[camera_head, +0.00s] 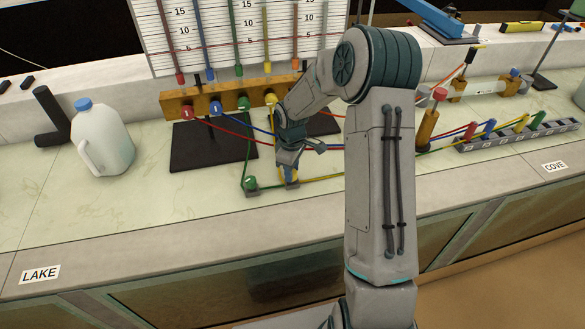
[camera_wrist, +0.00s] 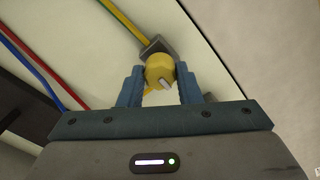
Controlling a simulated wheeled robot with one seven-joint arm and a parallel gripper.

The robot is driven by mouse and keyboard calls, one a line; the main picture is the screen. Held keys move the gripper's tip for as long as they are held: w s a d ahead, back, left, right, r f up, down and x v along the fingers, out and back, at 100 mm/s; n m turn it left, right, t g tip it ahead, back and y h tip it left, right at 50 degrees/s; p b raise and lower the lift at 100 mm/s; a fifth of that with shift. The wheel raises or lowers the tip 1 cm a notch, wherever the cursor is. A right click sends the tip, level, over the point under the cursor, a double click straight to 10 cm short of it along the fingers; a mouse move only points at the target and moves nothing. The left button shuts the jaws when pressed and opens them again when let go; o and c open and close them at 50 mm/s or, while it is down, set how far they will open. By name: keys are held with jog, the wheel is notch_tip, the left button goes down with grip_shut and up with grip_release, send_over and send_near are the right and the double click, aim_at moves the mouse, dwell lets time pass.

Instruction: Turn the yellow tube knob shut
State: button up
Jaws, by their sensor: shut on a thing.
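The yellow tube knob (camera_wrist: 159,70) is round with a pale grey mark on its face. It sits between my two blue fingers in the wrist view, at a grey block on the yellow tube (camera_wrist: 122,17). My gripper (camera_wrist: 160,82) is shut on the knob, with a finger at each side. In the head view my gripper (camera_head: 291,174) points down at the counter, beside the green knob (camera_head: 249,183), and largely hides the yellow knob. The yellow tube runs right from there across the counter.
A wooden rack (camera_head: 215,104) with coloured gauge tubes stands behind, over dark base plates. A white jug (camera_head: 102,138) with a blue cap stands left. A grey strip (camera_head: 520,136) with coloured fittings lies right. Red and blue tubes cross the counter near my gripper. The front left counter is clear.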

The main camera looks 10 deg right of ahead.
jog(key=n+p, duration=0.1)
jog(key=n, duration=0.5)
jog(key=shift+r+n+p, duration=0.1)
jog(key=shift+n+p, duration=0.2)
jog(key=shift+p, duration=0.05)
dwell(0.3)
jog(key=o, duration=1)
jog(key=shift+c, duration=0.2)
notch_tip(320, 180, up, 14)
